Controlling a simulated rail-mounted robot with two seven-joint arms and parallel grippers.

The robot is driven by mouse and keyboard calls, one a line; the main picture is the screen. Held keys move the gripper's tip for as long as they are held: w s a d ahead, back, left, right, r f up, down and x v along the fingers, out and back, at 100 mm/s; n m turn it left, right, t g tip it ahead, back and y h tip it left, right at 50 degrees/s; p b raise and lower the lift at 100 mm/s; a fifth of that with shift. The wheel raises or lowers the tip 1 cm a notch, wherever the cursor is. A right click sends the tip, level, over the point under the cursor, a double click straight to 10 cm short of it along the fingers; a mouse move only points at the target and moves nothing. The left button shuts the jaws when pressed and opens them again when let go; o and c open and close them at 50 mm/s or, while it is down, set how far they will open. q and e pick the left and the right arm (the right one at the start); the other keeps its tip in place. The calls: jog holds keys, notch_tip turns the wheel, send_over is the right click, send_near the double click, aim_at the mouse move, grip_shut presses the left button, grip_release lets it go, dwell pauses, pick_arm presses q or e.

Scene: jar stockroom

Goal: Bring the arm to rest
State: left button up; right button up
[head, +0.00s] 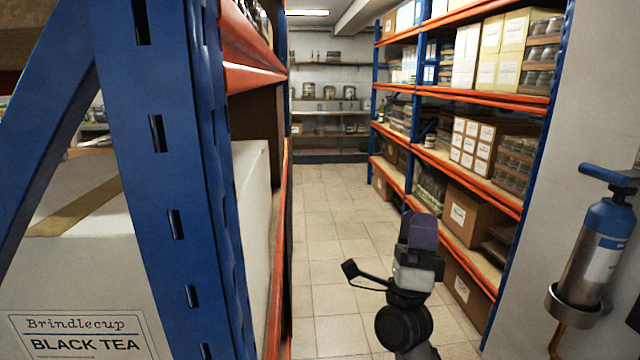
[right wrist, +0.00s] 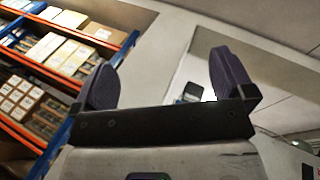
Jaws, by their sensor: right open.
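My right gripper (head: 420,232) stands upright over the aisle floor in the lower middle of the head view, seen side-on with its purple finger pointing up. In the right wrist view its two purple fingers (right wrist: 165,82) are wide apart with nothing between them. It touches no shelf or box in the head view. My left gripper is in neither view.
A blue rack post (head: 165,180) and a white Brindlecup Black Tea box (head: 80,270) are close at left. An orange-beamed rack (head: 480,190) with boxes and jars lines the right. A blue-topped cylinder (head: 598,245) hangs on the right wall. The tiled aisle (head: 325,230) is clear.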

jog(key=a+f+n+g+y, duration=0.1)
jog(key=a+n+g+y, duration=0.35)
jog(key=n+y, duration=0.7)
jog(key=a+f+n+g+y, duration=0.1)
jog(key=a+n+g+y, duration=0.35)
jog(key=n+y, duration=0.7)
jog(key=s+d+f+n+g+h, duration=0.1)
jog(key=s+d+f+g+h, duration=0.3)
jog(key=f, duration=0.5)
jog(key=s+d+f+n+g+h, duration=0.1)
jog(key=s+d+f+g+h, duration=0.1)
jog(key=s+d+f+h, duration=0.4)
jog(key=s+d+f+n+g+h, duration=0.1)
jog(key=s+d+f+g+h, duration=0.15)
jog(key=s+f, duration=0.6)
jog(key=s+d+f+g, duration=0.3)
jog(key=s+f+g, duration=0.5)
jog(key=s+f, duration=1.65)
pick_arm(q)
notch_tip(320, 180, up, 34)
jog(key=p, duration=3.4)
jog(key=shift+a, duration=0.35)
pick_arm(e)
notch_tip(320, 180, up, 32)
jog(key=shift+w+a+m, duration=0.2)
jog(key=shift+a+m, duration=0.1)
